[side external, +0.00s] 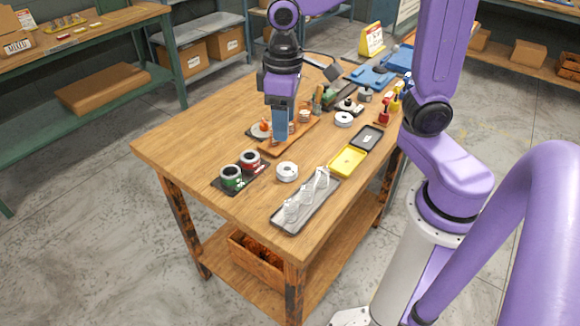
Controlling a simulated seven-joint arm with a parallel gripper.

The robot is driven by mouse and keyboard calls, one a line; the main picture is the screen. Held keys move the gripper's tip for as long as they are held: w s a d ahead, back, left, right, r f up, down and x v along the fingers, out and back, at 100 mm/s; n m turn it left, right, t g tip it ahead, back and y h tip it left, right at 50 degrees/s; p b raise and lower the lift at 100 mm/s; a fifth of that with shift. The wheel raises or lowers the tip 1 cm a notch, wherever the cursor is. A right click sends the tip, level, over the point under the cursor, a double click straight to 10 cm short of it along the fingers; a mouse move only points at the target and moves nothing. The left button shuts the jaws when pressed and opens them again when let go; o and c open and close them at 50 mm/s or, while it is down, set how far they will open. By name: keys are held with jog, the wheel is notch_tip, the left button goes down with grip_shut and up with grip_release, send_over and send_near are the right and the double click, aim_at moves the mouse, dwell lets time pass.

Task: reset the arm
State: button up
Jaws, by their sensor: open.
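My gripper (280,138) points straight down over the middle of the wooden table (190,133). Its fingers are in front of a brown wooden board with small fittings (270,150), which they partly hide. I see nothing held between the fingers. Whether the fingertips touch the board I cannot tell from this view.
A green-marked spool (231,177) and a red-marked spool (250,160) stand on dark mats at the front left. White spools (287,171) (344,119), a grey tray with clear pieces (283,221), a yellow tray (347,161) and a black tray (367,138) lie to the right. The left table corner is clear.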

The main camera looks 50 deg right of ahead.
jog(key=s+d+f+n, duration=0.1)
jog(key=s+n, duration=0.2)
jog(key=s, duration=0.5)
jog(key=s+d+f+n, duration=0.1)
jog(key=s+n, duration=0.3)
jog(key=s, duration=0.4)
jog(key=shift+s+d+f, duration=0.25)
jog(key=shift+s+d, duration=0.1)
jog(key=shift+d, duration=0.25)
